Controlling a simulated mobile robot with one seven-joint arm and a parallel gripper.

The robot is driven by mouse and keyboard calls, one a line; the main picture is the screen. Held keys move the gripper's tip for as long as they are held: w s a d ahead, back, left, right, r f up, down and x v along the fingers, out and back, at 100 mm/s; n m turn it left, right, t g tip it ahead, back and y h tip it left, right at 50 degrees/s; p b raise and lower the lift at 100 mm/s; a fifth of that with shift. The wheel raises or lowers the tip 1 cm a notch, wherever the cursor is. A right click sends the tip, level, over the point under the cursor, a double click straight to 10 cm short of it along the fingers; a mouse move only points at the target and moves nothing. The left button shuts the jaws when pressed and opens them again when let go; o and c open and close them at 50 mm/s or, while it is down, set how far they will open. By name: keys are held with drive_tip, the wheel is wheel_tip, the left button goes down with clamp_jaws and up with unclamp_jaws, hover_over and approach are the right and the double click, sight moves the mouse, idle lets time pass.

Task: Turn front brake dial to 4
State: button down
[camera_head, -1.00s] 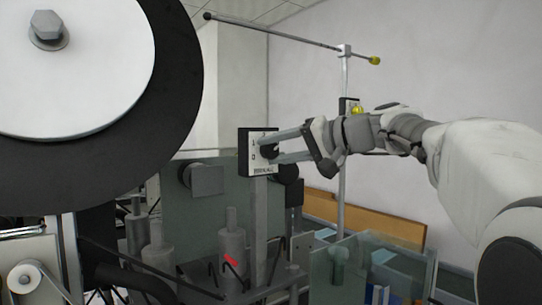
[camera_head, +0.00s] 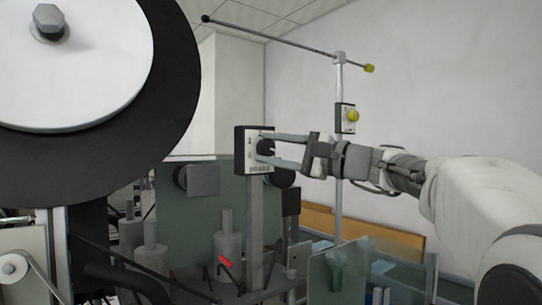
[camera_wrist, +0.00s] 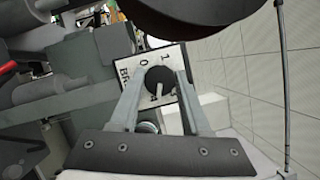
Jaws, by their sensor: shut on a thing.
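The front brake dial is a round black knob (camera_wrist: 159,77) on a white plate (camera_wrist: 133,70) with a dark border. In the wrist view the plate shows 0, 1 and part of the word BRAKE; a pale pointer on the knob points towards my gripper's base. The number at its tip is too small to read for sure. My gripper (camera_wrist: 160,86) has one finger on each side of the knob and is shut on it. In the head view the knob (camera_head: 265,147) is partly hidden by my fingers, and the plate (camera_head: 251,156) stands upright on a grey post.
A large black and white roll (camera_head: 165,110) fills the upper left. A thin pole (camera_head: 339,190) with a yellow button (camera_head: 352,116) stands behind my wrist. Grey cylinders (camera_head: 228,247) and clear panels (camera_head: 335,272) stand below. The air above my arm is open.

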drive_tip(key=shift+f+m+t+y+b, duration=0.1)
drive_tip(key=shift+m+t+y+b, duration=0.3)
drive_tip(key=shift+m, duration=0.7)
drive_tip(key=shift+c, duration=1.9)
unclamp_jaws()
drive_tip(key=b+v, duration=0.2)
drive_tip(key=v, duration=1.5)
drive_tip(key=shift+s, duration=0.25)
